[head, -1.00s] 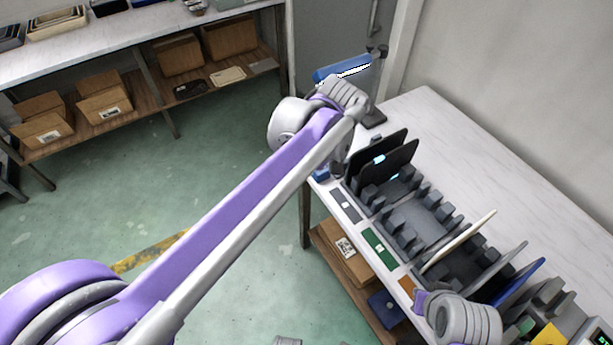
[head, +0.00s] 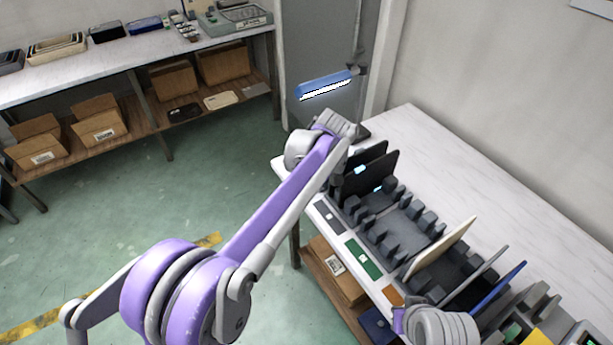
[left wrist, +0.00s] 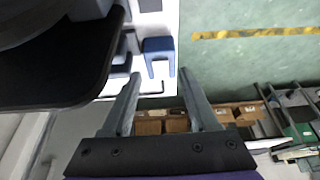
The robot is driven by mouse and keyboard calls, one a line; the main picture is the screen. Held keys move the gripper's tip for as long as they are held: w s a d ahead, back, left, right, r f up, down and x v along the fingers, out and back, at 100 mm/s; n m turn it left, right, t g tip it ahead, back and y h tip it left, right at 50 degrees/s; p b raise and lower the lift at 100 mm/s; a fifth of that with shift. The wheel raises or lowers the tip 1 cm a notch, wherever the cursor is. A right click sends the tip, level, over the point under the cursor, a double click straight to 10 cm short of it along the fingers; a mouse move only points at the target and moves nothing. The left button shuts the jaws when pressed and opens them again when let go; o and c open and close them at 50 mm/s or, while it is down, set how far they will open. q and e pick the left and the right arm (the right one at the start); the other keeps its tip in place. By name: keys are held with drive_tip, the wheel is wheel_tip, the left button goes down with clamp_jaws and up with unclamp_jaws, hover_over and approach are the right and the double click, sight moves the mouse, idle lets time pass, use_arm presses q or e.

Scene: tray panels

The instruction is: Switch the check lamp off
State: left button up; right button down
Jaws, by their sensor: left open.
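The check lamp (head: 325,79) has a blue head with a bright white strip along its lower side, so it is lit. It hangs over the far left corner of the white table (head: 455,165); its base is mostly hidden by my left arm. In the left wrist view my left gripper (left wrist: 160,73) is open and empty. A blue U-shaped piece (left wrist: 158,47) at the table edge shows just beyond the fingertips, apart from them. In the head view my left wrist covers these fingers. My right wrist shows at the bottom right, its fingers hidden.
Two black panels (head: 378,169) stand in a grey rack beside my left wrist; a dark panel edge (left wrist: 62,75) looms close in the left wrist view. A cream panel (head: 440,249) and a blue panel (head: 500,288) stand nearer. A shelf bench (head: 120,67) is at back left.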

use_arm(q)
drive_tip(key=shift+x, duration=1.5)
drive_tip(key=shift+c, duration=0.3)
clamp_jaws()
